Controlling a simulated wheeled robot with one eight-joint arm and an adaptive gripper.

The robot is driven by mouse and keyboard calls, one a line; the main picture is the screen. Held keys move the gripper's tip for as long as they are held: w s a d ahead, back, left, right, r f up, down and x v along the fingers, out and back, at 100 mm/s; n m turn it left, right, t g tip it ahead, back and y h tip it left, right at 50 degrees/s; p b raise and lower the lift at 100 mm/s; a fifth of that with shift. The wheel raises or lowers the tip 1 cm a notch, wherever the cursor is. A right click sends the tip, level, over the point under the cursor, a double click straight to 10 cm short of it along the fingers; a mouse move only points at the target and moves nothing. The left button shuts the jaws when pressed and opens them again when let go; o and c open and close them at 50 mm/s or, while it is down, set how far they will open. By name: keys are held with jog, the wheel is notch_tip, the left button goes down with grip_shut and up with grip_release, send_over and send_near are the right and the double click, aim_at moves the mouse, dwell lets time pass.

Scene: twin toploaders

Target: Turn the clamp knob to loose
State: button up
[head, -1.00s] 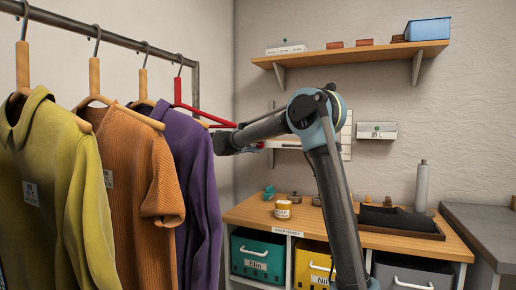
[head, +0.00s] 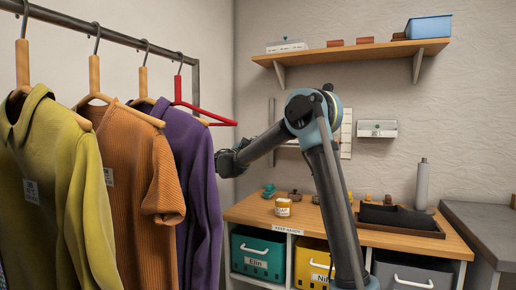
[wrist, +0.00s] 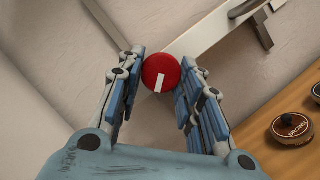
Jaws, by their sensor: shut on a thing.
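The clamp knob (wrist: 161,73) is a round red disc with a white line across its lower half. In the wrist view the line runs close to upright, leaning slightly. My gripper (wrist: 160,78) has its blue-padded fingers on the left and right sides of the knob, shut on it. Behind the knob is a pale bar (wrist: 205,37) with a grey metal piece across its end. In the head view my wrist (head: 229,163) is beside the purple garment; the fingers and the knob are hidden there.
Garments hang at left, including a purple one (head: 191,150), beside an empty red hanger (head: 205,113). The wooden bench (head: 246,211) holds a labelled jar (head: 283,207), a dark tray (head: 400,231) and a grey bottle (head: 421,186). Round brown pieces (wrist: 292,127) show at right in the wrist view.

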jog(key=n+t+y, duration=0.1)
jog(key=n, duration=0.2)
jog(key=n+t+y, duration=0.1)
jog(key=n, duration=0.2)
jog(key=n+t, duration=0.1)
jog(key=n, duration=0.2)
jog(key=shift+d+f+y, duration=0.1)
jog(key=shift+f+y, duration=0.05)
jog(key=shift+y, duration=0.25)
jog(key=shift+t, duration=0.4)
jog(key=o, duration=1.1)
jog(key=shift+s, duration=0.1)
jog(key=shift+c, duration=0.2)
jog(key=v, duration=1.2)
